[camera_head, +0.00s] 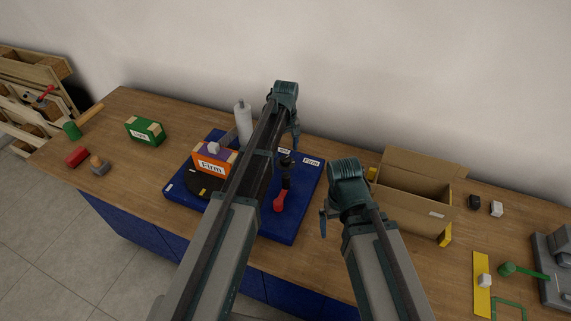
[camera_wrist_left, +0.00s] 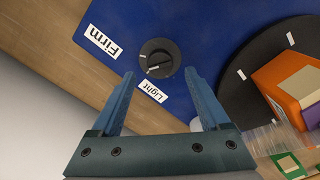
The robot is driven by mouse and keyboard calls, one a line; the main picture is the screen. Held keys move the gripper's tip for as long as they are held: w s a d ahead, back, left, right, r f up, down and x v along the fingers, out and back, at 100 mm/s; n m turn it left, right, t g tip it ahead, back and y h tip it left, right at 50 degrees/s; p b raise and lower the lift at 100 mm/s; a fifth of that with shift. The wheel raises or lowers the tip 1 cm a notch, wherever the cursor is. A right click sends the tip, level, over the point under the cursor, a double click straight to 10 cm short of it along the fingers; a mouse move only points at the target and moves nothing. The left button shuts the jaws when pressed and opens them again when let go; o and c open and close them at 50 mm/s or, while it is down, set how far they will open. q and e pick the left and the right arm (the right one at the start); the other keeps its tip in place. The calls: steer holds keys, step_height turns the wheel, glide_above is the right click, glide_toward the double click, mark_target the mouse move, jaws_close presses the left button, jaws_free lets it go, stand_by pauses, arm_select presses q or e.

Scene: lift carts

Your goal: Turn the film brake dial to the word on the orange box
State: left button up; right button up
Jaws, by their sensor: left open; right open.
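The orange box (camera_head: 230,161) stands on a black turntable on the blue base (camera_head: 255,228) in the head view; its label reads "Firm". In the left wrist view, a dark round dial (camera_wrist_left: 158,56) sits on the blue base, with a "Firm" label (camera_wrist_left: 102,43) to its left and a "Light" label (camera_wrist_left: 152,91) below it. A pale mark shows on the dial's lower left part; which word it points to is unclear. My left gripper (camera_wrist_left: 160,75) is open, its fingertips just short of the dial, one toward each side. My right gripper (camera_head: 323,222) is open and empty, right of the base.
A red-handled lever (camera_head: 281,197) and a white roll (camera_head: 243,122) are on the base. An open cardboard box (camera_head: 410,205) stands to the right. A green box (camera_head: 145,131) stands to the left. The table between base and cardboard box is mostly clear.

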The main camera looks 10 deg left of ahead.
mark_target(285, 158)
arm_select(q)
step_height(285, 158, down, 5)
steer(key=b, duration=0.3)
steer(key=shift+b, duration=0.35)
arm_select(e)
step_height(285, 158, down, 5)
steer(key=shift+r, duration=0.1)
arm_select(q)
steer(key=shift+r, duration=0.1)
